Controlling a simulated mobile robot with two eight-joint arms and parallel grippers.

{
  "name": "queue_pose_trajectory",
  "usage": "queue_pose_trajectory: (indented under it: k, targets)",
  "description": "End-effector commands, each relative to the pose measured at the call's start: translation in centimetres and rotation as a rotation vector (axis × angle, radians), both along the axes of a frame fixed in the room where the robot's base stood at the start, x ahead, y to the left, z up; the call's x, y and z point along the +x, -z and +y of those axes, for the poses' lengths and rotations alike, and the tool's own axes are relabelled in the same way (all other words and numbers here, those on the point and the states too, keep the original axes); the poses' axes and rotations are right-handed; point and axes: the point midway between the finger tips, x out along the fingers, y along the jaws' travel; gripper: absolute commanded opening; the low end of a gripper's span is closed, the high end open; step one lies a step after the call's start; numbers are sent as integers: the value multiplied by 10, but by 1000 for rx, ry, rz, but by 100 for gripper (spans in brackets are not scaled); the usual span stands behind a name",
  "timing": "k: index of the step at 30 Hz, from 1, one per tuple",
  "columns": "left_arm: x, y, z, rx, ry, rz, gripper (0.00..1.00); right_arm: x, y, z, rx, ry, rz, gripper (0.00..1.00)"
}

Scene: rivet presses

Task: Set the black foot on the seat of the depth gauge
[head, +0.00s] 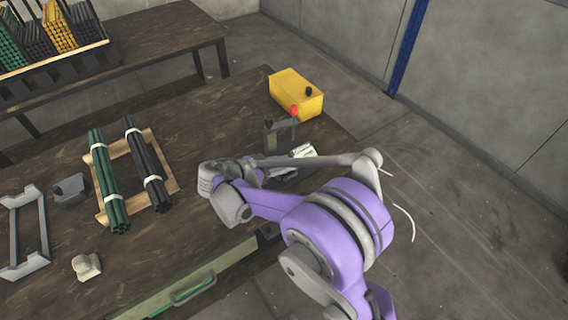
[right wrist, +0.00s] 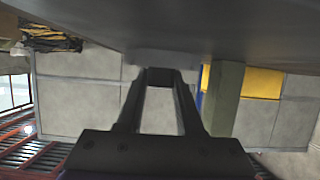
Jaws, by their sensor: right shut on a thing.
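My right gripper (right wrist: 160,78) shows in the right wrist view with its two dark fingers closing in at the tips. A small dark piece sits between the tips, consistent with the black foot; its full shape is hidden. In the head view my right arm covers the fingertips. A dark green upright post (head: 269,138) with a grey arm stands just beyond my right wrist; I cannot tell whether it belongs to the depth gauge. A green post (right wrist: 226,98) also shows right of the fingers in the right wrist view. I cannot make out the gauge's seat. My left gripper is not in view.
A yellow box (head: 297,94) stands at the table's far right corner, near a red knob (head: 294,111). Green rods (head: 108,182) and black rods (head: 148,166) lie on a wooden rack. A pale block (head: 87,266) and a grey frame (head: 42,228) are at left.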

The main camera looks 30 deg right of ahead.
Motion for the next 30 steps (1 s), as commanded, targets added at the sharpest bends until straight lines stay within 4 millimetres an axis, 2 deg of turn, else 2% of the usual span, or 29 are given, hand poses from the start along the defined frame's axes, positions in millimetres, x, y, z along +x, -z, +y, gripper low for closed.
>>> queue_pose_trajectory:
  k: [6,7,11,22,26,30]
  targets:
    - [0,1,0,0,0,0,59,0,2,0,1,0,0,0]
    - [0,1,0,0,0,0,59,0,1,0,1,0,0,41]
    - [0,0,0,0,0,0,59,0,1,0,1,0,0,64]
    - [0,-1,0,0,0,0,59,0,-3,3,1,-1,0,66]
    - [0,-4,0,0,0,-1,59,-1,-9,19,1,-4,0,66]
    - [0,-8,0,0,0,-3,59,-3,-21,47,1,-4,-1,66]
